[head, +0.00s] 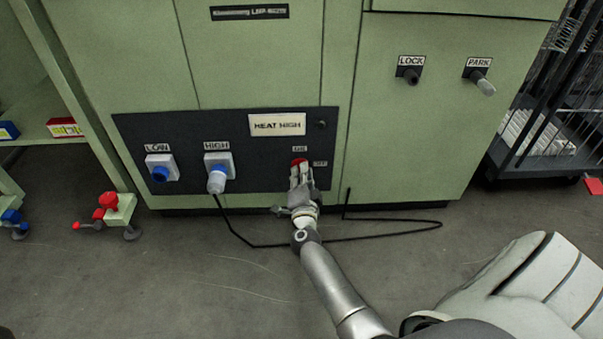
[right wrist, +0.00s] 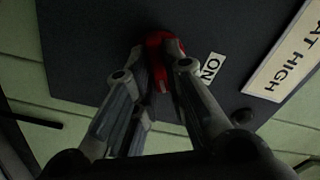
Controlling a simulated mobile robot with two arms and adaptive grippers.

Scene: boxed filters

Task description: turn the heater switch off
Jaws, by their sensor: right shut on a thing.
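The heater switch is a red knob (head: 299,162) on the dark panel (head: 270,187) of the green cabinet, below the "HEAT HIGH" plate (head: 277,124). A label above the knob is small in the head view; the right wrist view shows an "ON" label (right wrist: 211,67) beside it. An "OFF" label (head: 320,163) sits to its right. My right gripper (head: 301,176) is at the knob, its fingers on both sides of it. In the right wrist view the red knob (right wrist: 159,45) shows between the fingertips, partly hidden by them. My left gripper is not in view.
Left on the panel are a LOW socket (head: 161,168) and a HIGH socket (head: 218,170) with a plug. Its black cable (head: 262,246) runs over the floor below my right arm. LOCK (head: 410,75) and PARK (head: 481,83) knobs are up right. A dark rack (head: 530,120) stands at right.

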